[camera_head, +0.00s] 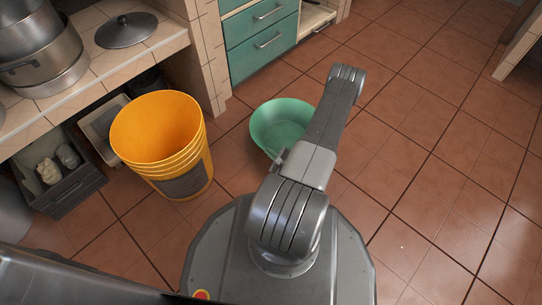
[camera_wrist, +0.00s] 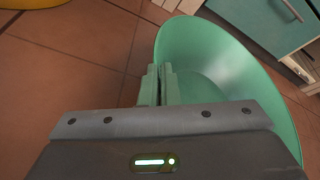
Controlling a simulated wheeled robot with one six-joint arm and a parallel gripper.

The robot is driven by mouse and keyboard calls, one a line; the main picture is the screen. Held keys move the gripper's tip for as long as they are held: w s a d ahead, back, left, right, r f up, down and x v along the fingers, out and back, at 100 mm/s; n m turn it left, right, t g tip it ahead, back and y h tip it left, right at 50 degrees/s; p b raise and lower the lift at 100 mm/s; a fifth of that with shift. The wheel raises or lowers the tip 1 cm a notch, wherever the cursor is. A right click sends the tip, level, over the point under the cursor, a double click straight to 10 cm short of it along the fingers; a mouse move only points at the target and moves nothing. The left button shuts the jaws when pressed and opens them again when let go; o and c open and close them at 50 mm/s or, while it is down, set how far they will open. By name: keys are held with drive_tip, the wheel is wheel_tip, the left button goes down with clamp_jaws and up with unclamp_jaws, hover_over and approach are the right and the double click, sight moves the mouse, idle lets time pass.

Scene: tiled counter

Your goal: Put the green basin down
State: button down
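The green basin (camera_head: 272,124) shows in the head view behind my arm, which covers its right part. It is at or close to the tiled floor; I cannot tell whether its base touches. In the wrist view the basin (camera_wrist: 215,62) fills the right of the picture, with its open inside facing the camera. My gripper (camera_wrist: 161,72) has its two fingers close together at the basin's left rim, with the rim between them. It looks shut on that rim. In the head view my fingers are mostly hidden by my arm.
A yellow bucket (camera_head: 160,135) stands left of the basin. Teal drawers (camera_head: 262,38) are behind it. A tiled counter (camera_head: 95,75) with pots is at the left, with a grey crate (camera_head: 70,190) below. The floor (camera_head: 430,130) on the right is clear.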

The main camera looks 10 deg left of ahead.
drive_tip(key=shift+f, duration=0.35)
drive_tip(key=c, duration=2.1)
unclamp_jaws()
drive_tip(key=shift+f, duration=0.15)
drive_tip(key=o, duration=0.4)
